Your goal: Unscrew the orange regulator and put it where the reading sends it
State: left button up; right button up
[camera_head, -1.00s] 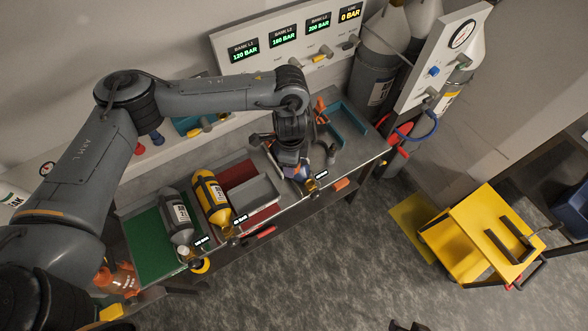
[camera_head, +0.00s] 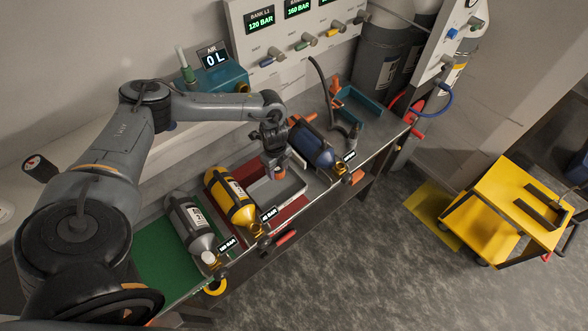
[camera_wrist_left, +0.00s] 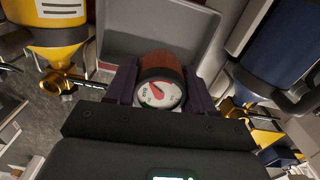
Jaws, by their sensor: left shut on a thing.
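My left gripper (camera_head: 278,172) is shut on the orange regulator (camera_head: 281,177), held above the grey tray. In the left wrist view the regulator (camera_wrist_left: 160,72) sits between the two dark fingers, its round white gauge (camera_wrist_left: 158,94) facing the camera. The dial has a red needle; its figures are too small to read. The blue cylinder (camera_head: 312,145) lies at the right of the bench, apart from the gripper. The yellow cylinder (camera_head: 230,198) and the grey cylinder (camera_head: 188,222) lie further left. The open grey tray (camera_head: 290,191) stands on a red mat (camera_head: 292,208). My right gripper is out of view.
A green mat (camera_head: 160,262) covers the bench's left end. A teal tray (camera_head: 358,108) and a black hose (camera_head: 322,80) are at the right end. A teal box (camera_head: 222,82) with an air display reading 0 L stands behind. A yellow cart (camera_head: 515,205) stands right on the floor.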

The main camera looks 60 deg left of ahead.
pick_arm(q)
jog(key=shift+s+a+f, duration=0.1)
jog(key=shift+s+f, duration=0.2)
jog(key=shift+f, duration=0.25)
jog(key=shift+s+f+b, duration=0.25)
jog(key=shift+f+b, duration=0.2)
notch_tip(320, 180, down, 7)
jog(key=b, duration=0.7)
jog(key=shift+r, duration=0.15)
jog(key=shift+f, duration=0.4)
jog(key=o, duration=1.4)
jog(key=shift+c, duration=0.2)
notch_tip(320, 180, up, 11)
jog(key=shift+f+p, duration=0.1)
jog(key=shift+p, duration=0.3)
